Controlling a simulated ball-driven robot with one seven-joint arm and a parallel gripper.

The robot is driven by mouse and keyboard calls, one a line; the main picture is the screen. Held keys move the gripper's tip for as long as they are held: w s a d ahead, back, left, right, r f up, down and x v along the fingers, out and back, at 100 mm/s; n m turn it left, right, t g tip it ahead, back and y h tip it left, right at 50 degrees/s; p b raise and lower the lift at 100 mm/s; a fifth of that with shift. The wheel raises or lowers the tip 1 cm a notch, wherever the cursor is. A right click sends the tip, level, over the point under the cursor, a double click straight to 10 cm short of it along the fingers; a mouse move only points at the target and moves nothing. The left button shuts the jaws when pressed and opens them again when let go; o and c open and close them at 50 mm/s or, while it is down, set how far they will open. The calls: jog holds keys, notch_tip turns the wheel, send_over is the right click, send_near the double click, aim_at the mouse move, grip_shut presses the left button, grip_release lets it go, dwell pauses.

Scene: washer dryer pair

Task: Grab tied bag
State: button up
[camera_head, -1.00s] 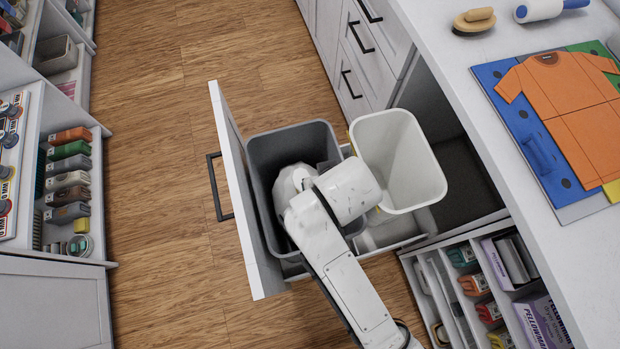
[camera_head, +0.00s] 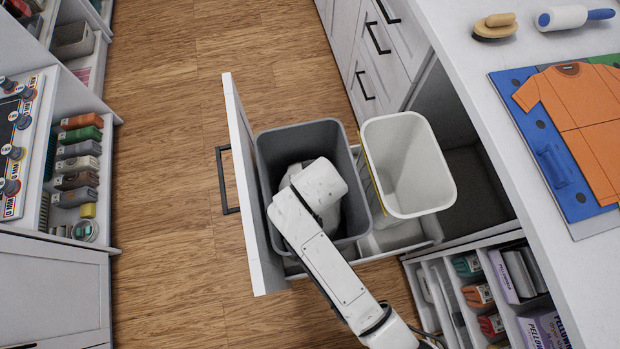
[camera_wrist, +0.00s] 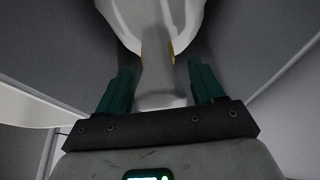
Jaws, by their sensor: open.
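The tied bag (camera_wrist: 165,30) is white. In the wrist view its gathered neck (camera_wrist: 157,65) hangs between the two green fingers of my gripper (camera_wrist: 160,85), with gaps on both sides. A bit of yellow shows at the neck. My gripper is open around the neck. In the head view the bag (camera_head: 290,175) sits in the grey bin (camera_head: 305,131), mostly hidden behind my white arm, which reaches down into this bin. The fingers are hidden in the head view.
The grey bin and an empty-looking white bin (camera_head: 440,190) stand side by side in a pulled-out drawer (camera_head: 240,170). A white counter (camera_head: 455,75) is at right, with a folding board and brush. Shelves line the left. Wood floor (camera_head: 165,190) between is clear.

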jog(key=shift+w+a+f, duration=0.1)
jog(key=shift+w+f, duration=0.1)
jog(key=shift+f, duration=0.5)
jog(key=shift+c, duration=0.3)
grip_shut()
dwell(0.5)
jog(key=shift+w+r, duration=0.1)
jog(key=shift+r, duration=0.05)
